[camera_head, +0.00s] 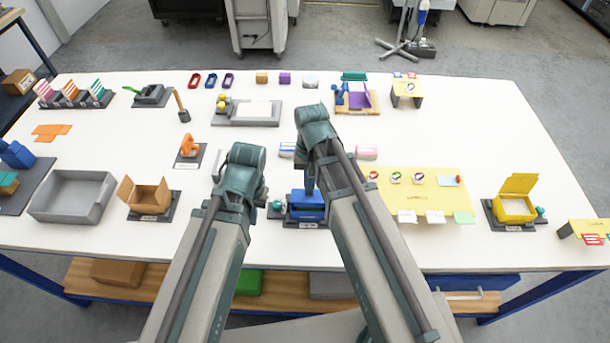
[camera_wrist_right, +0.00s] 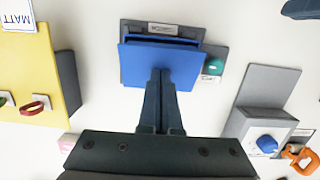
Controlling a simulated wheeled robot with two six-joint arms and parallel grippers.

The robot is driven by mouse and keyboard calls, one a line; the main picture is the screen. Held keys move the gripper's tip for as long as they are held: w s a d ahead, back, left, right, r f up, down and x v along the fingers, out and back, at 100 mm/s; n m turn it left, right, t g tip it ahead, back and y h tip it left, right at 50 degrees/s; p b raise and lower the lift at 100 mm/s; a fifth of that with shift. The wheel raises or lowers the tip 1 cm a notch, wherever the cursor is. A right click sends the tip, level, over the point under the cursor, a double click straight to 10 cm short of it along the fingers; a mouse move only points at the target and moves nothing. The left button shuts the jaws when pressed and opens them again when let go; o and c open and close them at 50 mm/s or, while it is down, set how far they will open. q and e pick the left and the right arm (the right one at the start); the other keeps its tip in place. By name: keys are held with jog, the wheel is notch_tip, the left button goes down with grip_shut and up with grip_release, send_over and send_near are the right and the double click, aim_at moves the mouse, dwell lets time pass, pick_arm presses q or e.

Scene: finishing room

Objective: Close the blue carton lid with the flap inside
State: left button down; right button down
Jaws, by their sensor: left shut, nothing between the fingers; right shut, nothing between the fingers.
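The blue carton (camera_head: 308,212) stands on a dark base plate between my two arms; it also shows in the right wrist view (camera_wrist_right: 160,62). There its broad blue panel faces the camera, with a dark slot behind its upper edge. I cannot tell how far the lid is down, and the inner flap is not distinguishable. My right gripper (camera_wrist_right: 160,73) is shut and empty, its fingertips over the blue panel; contact is unclear. In the head view this gripper (camera_head: 309,187) points down at the carton. My left gripper (camera_head: 262,198) is shut, left of the carton, mostly hidden by its arm.
A teal ball (camera_wrist_right: 215,66) sits beside the carton. A yellow board (camera_head: 415,200) with cards lies to the right, and an open yellow carton (camera_head: 515,204) beyond it. An open brown carton (camera_head: 148,197) and a grey tray (camera_head: 72,196) stand left. A grey stand (camera_wrist_right: 262,95) is nearby.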

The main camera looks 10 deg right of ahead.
pick_arm(q)
jog(key=shift+f, duration=0.15)
pick_arm(e)
jog(key=shift+f, duration=0.15)
pick_arm(q)
jog(key=shift+f+b, duration=0.6)
jog(key=shift+b, duration=0.1)
pick_arm(e)
jog(key=shift+s+a+f, duration=0.1)
jog(key=shift+s+f, duration=0.3)
jog(key=shift+f, duration=0.2)
pick_arm(q)
jog(key=shift+r, duration=0.1)
pick_arm(e)
jog(key=shift+r, duration=0.1)
pick_arm(q)
jog(key=shift+r, duration=0.15)
pick_arm(e)
jog(key=shift+r, duration=0.15)
